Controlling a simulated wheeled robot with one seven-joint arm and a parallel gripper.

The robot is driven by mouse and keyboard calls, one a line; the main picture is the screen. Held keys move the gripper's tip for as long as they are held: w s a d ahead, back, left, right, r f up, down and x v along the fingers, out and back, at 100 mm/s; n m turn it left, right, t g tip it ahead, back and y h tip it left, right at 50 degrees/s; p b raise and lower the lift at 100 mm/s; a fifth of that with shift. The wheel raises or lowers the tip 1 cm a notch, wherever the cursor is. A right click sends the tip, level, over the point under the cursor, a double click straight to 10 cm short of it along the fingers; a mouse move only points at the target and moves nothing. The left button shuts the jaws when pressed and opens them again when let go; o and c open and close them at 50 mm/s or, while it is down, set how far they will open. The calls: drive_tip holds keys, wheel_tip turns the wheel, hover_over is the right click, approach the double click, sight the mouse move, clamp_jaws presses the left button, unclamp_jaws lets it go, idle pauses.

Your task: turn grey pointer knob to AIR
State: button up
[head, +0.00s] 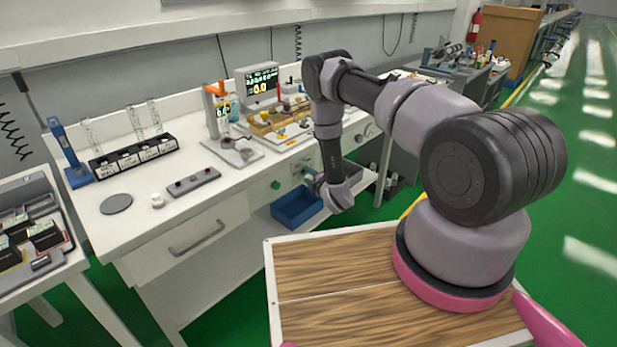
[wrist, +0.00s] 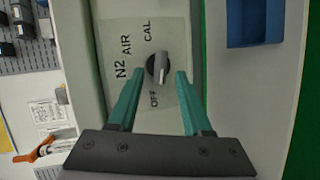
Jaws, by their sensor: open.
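The grey pointer knob (wrist: 157,68) sits on a light label plate (wrist: 184,100) in the wrist view. The labels N2, AIR, CAL and OFF surround it: N2 at left, AIR at upper left, CAL above and OFF below. Its white pointer mark faces down in the picture, on the OFF side. My gripper (wrist: 159,72) is open, with one teal fingertip on each side of the knob. Gaps show between the fingertips and the knob in this view; depth is hard to judge. In the head view the knob is too small to make out by my wrist.
A blue bin (head: 297,208) sits below the panel and also shows at upper right in the wrist view (wrist: 254,22). A drawer with a handle (head: 197,238) is to the left. The white worktop (head: 140,212) above carries several devices.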

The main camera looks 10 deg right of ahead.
clamp_jaws()
drive_tip(key=shift+d+r+m, duration=0.1)
drive_tip(key=shift+m, duration=0.2)
drive_tip(key=shift+w+d+r+m+g+y, duration=0.1)
drive_tip(key=shift+w+d+m+g+y, duration=0.35)
drive_tip(key=shift+m+g+y, duration=1.5)
drive_tip(key=shift+w+d+m+g+y, duration=0.4)
drive_tip(key=shift+m+y, duration=0.85)
drive_tip(key=shift+m, duration=1.95)
drive_tip(key=shift+w+d+r+m+g+y, duration=0.15)
drive_tip(key=shift+d+m+g+y, duration=0.6)
drive_tip(key=shift+m+y, duration=1.35)
drive_tip(key=shift+w+a+f+m+h, duration=0.1)
drive_tip(key=shift+m+h, duration=0.3)
drive_tip(key=shift+m, duration=0.15)
unclamp_jaws()
